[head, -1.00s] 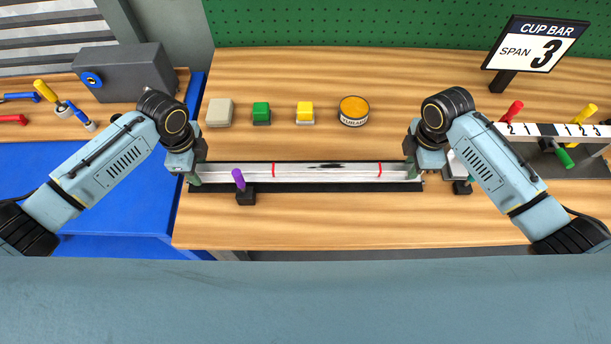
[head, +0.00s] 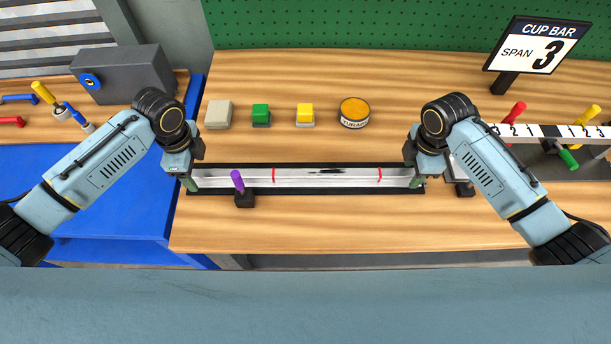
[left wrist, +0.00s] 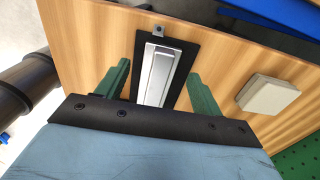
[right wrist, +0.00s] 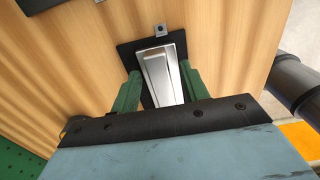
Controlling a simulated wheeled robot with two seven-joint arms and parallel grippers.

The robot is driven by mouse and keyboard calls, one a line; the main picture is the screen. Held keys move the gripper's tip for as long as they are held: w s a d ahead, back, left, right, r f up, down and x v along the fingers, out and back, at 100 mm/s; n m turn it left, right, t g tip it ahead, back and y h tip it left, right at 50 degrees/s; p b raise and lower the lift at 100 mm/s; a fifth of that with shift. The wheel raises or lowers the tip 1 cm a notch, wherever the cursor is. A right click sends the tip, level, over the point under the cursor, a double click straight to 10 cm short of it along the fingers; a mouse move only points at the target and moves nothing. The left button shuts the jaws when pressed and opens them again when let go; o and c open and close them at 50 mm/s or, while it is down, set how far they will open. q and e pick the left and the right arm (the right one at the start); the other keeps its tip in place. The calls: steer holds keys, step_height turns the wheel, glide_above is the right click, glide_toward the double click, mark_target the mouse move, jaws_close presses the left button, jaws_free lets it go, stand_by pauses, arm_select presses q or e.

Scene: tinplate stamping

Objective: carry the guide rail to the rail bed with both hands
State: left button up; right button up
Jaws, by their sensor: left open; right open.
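The guide rail (head: 310,178) is a long silver bar with two red marks and a dark smear. It lies lengthwise along a long black bed (head: 310,193), with black showing along both its long sides. My left gripper (head: 190,184) is at the rail's left end and my right gripper (head: 418,182) at its right end. In the left wrist view the open green fingers stand either side of the rail (left wrist: 158,75), with a gap. In the right wrist view the open fingers also straddle the rail (right wrist: 160,75), close to its sides.
A purple-handled clamp (head: 238,181) stands at the bed's front left. A grey block, green and yellow buttons and an orange-topped tin (head: 354,112) stand behind. A striped bar with coloured handles (head: 560,132) is at right. The front middle of the table is clear.

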arm_select(q)
step_height(320, 180, up, 10)
arm_select(e)
step_height(320, 180, up, 12)
stand_by(0.6)
stand_by(0.4)
